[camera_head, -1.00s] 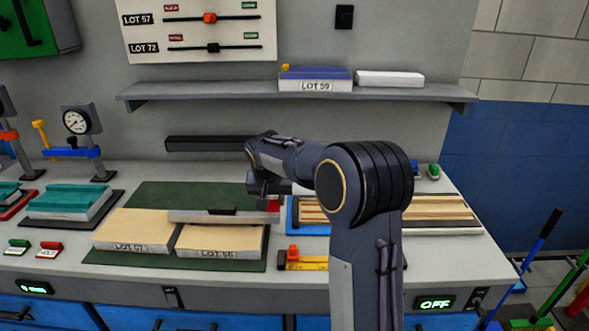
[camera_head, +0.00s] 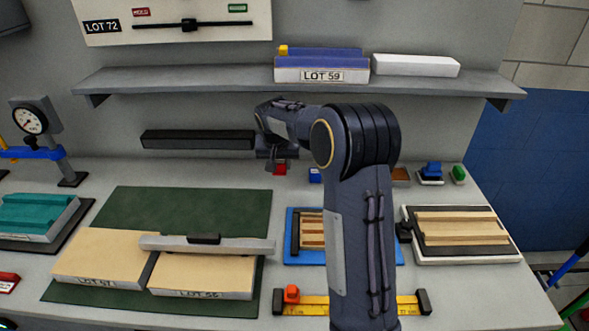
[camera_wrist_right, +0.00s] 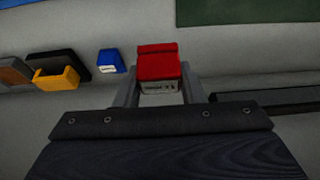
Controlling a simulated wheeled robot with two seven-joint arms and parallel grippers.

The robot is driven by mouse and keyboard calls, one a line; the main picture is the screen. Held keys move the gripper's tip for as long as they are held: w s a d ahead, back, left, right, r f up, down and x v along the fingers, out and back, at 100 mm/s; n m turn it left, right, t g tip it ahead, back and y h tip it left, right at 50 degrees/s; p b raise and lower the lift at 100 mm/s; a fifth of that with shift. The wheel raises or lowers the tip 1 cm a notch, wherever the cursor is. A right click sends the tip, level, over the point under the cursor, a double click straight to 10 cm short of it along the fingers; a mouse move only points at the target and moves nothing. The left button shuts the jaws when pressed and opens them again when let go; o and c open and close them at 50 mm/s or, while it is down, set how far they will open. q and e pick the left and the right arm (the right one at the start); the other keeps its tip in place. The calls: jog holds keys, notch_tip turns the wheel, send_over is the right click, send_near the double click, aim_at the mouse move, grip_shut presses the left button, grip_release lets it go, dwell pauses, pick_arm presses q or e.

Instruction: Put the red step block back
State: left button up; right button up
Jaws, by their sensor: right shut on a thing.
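The red step block (camera_head: 280,168) is at the back of the bench, left of a small blue block (camera_head: 315,175). My right gripper (camera_head: 277,160) is above it, pointing down. In the right wrist view the red step block (camera_wrist_right: 158,66) sits between the two fingers of my right gripper (camera_wrist_right: 158,95), which is shut on it. The blue block (camera_wrist_right: 111,61) stands apart, to its left in that view. I cannot tell whether the red block touches the bench. My left gripper is not in view.
A grey straightedge (camera_head: 240,245) lies across two tan panels, LOT 57 (camera_head: 100,256) and LOT 56 (camera_head: 200,272), on a green mat (camera_head: 190,205). A dark bar (camera_head: 198,139) is at the wall. A yellow piece (camera_wrist_right: 56,77) stands beyond the blue block.

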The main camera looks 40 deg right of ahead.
jog(key=p, duration=0.2)
send_near(294, 177)
jog(key=shift+w+d+f+p, duration=0.35)
jog(key=shift+w+f+p, duration=0.1)
jog(key=shift+w+f, duration=0.15)
jog(key=shift+w+d+f, duration=0.25)
jog(key=shift+d+f, duration=0.25)
jog(key=shift+f, duration=0.2)
notch_tip(294, 177, down, 3)
jog(key=shift+p, duration=0.45)
jog(key=shift+a, duration=0.1)
jog(key=o, duration=0.5)
jog(key=shift+f, duration=0.15)
jog(key=o, duration=0.5)
